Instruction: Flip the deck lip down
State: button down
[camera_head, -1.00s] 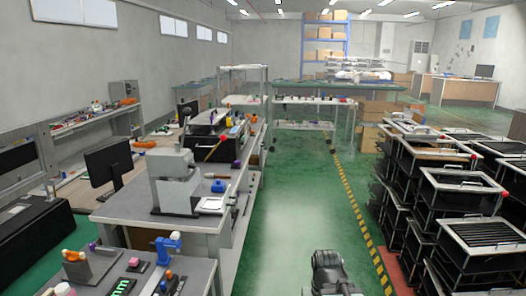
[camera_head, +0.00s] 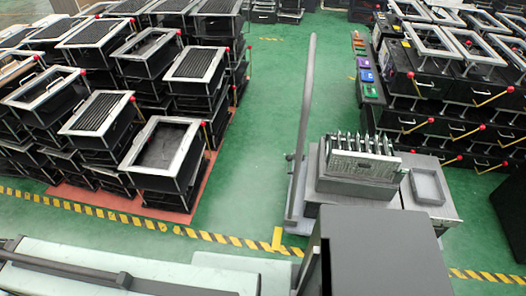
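I cannot single out the deck lip for certain. A pale flat surface (camera_head: 120,280) with a long dark bar (camera_head: 65,266) along it lies at the bottom left. A dark grey box-shaped body (camera_head: 385,250) stands at the bottom centre right, its lower part cut off by the picture edge. I cannot tell whether either belongs to a lever fixture. My gripper is not in view, so its distance from these things does not show.
A grey cart with a tall upright handle (camera_head: 307,110) carries a finned metal block (camera_head: 362,157) and a shallow tray (camera_head: 427,186). Stacked black crates (camera_head: 165,150) stand left, black racks with red-tipped yellow levers (camera_head: 450,85) right. Green floor (camera_head: 265,150) between is open.

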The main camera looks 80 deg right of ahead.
aim_at(442, 222)
jog(key=z, duration=5.05)
jog(key=k, duration=0.5)
jog(key=z, duration=0.75)
jog(key=i, duration=0.85)
jog(key=u, duration=0.6)
